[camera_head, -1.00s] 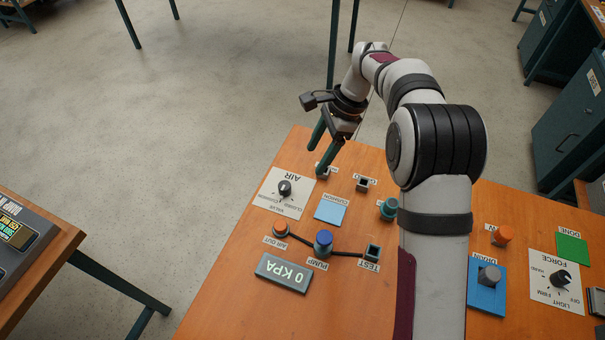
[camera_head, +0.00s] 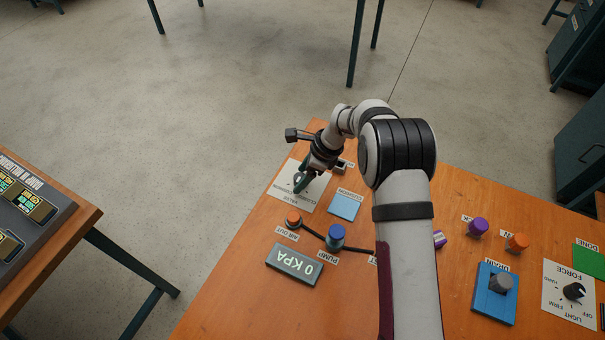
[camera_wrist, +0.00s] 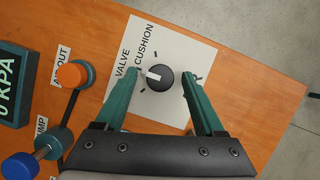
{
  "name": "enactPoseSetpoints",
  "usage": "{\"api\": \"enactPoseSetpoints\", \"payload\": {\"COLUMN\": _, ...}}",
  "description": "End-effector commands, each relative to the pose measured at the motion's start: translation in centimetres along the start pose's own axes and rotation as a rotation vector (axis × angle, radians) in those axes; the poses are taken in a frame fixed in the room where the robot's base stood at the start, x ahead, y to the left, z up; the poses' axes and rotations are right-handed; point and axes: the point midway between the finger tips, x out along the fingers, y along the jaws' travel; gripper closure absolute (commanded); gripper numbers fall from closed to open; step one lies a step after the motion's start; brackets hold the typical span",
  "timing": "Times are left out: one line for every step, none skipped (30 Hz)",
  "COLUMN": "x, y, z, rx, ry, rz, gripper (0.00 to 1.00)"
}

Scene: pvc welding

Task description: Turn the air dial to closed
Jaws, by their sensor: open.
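The air dial (camera_wrist: 160,77) is a round black knob with a white pointer bar on a pale plate (camera_wrist: 190,50). In the wrist view its pointer aims left, toward the left fingertip. The words VALVE and CUSHION show beside it; the CLOSED label is not readable there. My gripper (camera_wrist: 161,73) is open, with its green fingers on either side of the knob and a gap showing on each side. In the head view my gripper (camera_head: 303,182) is over the plate (camera_head: 283,190) and largely hides the dial.
An orange AIR OUT knob (camera_head: 293,219), a blue PUMP knob (camera_head: 336,236) and dark tubing stand near the plate. A 0 KPA display (camera_head: 294,264) and a light blue square (camera_head: 345,206) are close by. Bare wooden tabletop (camera_head: 235,290) lies at the front left.

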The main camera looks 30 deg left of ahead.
Motion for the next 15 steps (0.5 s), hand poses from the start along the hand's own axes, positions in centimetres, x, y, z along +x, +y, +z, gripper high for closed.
{"api": "enactPoseSetpoints", "payload": {"x": 0.03, "y": -0.01, "z": 0.01, "rx": 0.0, "ry": 0.0, "rz": 0.0, "gripper": 0.29}}
{"api": "enactPoseSetpoints", "payload": {"x": 0.03, "y": -0.01, "z": 0.02, "rx": 0.0, "ry": 0.0, "rz": 0.0, "gripper": 0.29}}
{"api": "enactPoseSetpoints", "payload": {"x": 0.01, "y": -0.01, "z": 0.02, "rx": 0.0, "ry": 0.0, "rz": 0.0, "gripper": 0.29}}
{"api": "enactPoseSetpoints", "payload": {"x": 0.01, "y": -0.01, "z": 0.02, "rx": 0.0, "ry": 0.0, "rz": 0.0, "gripper": 0.29}}
{"api": "enactPoseSetpoints", "payload": {"x": 0.0, "y": -0.01, "z": 0.02, "rx": -0.001, "ry": 0.0, "rz": 0.0, "gripper": 0.29}}
{"api": "enactPoseSetpoints", "payload": {"x": -0.01, "y": -0.01, "z": 0.02, "rx": -0.001, "ry": 0.0, "rz": 0.0, "gripper": 0.33}}
{"api": "enactPoseSetpoints", "payload": {"x": -0.01, "y": -0.01, "z": 0.02, "rx": -0.001, "ry": 0.0, "rz": 0.0, "gripper": 0.38}}
{"api": "enactPoseSetpoints", "payload": {"x": -0.02, "y": -0.01, "z": 0.02, "rx": -0.001, "ry": 0.0, "rz": 0.0, "gripper": 0.43}}
{"api": "enactPoseSetpoints", "payload": {"x": -0.02, "y": -0.01, "z": 0.02, "rx": -0.001, "ry": 0.0, "rz": 0.0, "gripper": 0.51}}
{"api": "enactPoseSetpoints", "payload": {"x": -0.02, "y": -0.01, "z": 0.02, "rx": -0.001, "ry": 0.0, "rz": 0.0, "gripper": 0.56}}
{"api": "enactPoseSetpoints", "payload": {"x": -0.03, "y": -0.01, "z": 0.02, "rx": -0.001, "ry": 0.0, "rz": 0.0, "gripper": 0.61}}
{"api": "enactPoseSetpoints", "payload": {"x": -0.03, "y": -0.01, "z": 0.02, "rx": -0.001, "ry": 0.0, "rz": 0.0, "gripper": 0.69}}
{"api": "enactPoseSetpoints", "payload": {"x": -0.03, "y": -0.01, "z": 0.02, "rx": -0.001, "ry": 0.0, "rz": 0.0, "gripper": 0.74}}
{"api": "enactPoseSetpoints", "payload": {"x": -0.04, "y": -0.01, "z": 0.02, "rx": -0.001, "ry": 0.0, "rz": 0.0, "gripper": 0.79}}
{"api": "enactPoseSetpoints", "payload": {"x": -0.04, "y": -0.01, "z": 0.02, "rx": -0.001, "ry": 0.0, "rz": 0.0, "gripper": 0.87}}
